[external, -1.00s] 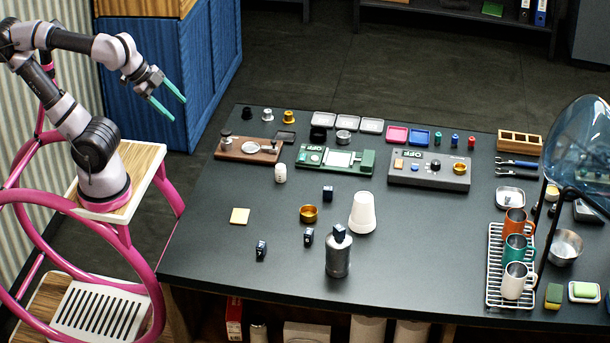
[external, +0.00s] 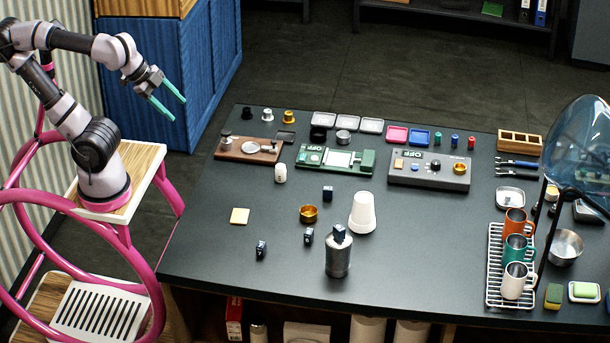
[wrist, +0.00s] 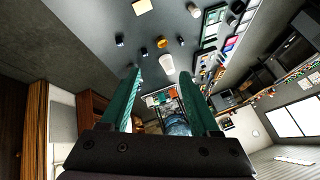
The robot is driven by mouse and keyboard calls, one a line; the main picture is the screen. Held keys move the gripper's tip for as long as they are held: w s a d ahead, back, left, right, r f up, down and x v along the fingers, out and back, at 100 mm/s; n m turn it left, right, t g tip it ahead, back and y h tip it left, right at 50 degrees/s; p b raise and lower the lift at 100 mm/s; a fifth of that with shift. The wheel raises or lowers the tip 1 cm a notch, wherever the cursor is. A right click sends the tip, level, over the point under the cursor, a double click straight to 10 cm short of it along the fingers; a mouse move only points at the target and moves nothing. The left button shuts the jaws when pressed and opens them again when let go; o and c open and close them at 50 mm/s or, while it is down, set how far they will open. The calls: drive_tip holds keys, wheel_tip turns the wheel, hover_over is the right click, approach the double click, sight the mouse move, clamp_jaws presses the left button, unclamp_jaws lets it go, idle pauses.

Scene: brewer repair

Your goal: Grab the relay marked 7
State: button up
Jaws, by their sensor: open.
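Several small dark blue blocks that look like relays are on the dark table (external: 270,210). One relay (external: 261,249) is at the front left, one (external: 309,235) is right of it, and one (external: 327,192) is farther back. Another dark blue block (external: 339,233) sits on top of a grey metal canister (external: 338,258). Their markings are too small to read, so I cannot tell which bears a 7. My gripper (external: 168,107) is open and empty, raised beyond the table's left edge. In the wrist view, its green fingers (wrist: 161,95) are apart with nothing between them.
A white cone-shaped cup (external: 362,213), a brass cup (external: 308,214) and a yellow pad (external: 239,216) stand near the relays. Green (external: 336,159) and grey (external: 430,171) devices are behind. A mug rack (external: 495,265) is at right. The front left tabletop is clear.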

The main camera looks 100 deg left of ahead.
drive_tip(key=w+d+f+n+g+h, duration=0.1)
drive_tip(key=w+f+n+g+h, duration=0.4)
drive_tip(key=w+f+n+g, duration=0.7)
drive_tip(key=n+t+h, duration=0.3)
drive_tip(key=n+h, duration=0.6)
drive_tip(key=h, duration=0.1)
approach(262, 243)
drive_tip(key=shift+h, duration=0.3)
drive_tip(key=x, duration=0.8)
drive_tip(key=shift+s+f, duration=0.15)
drive_tip(key=shift+f, duration=0.15)
clamp_jaws()
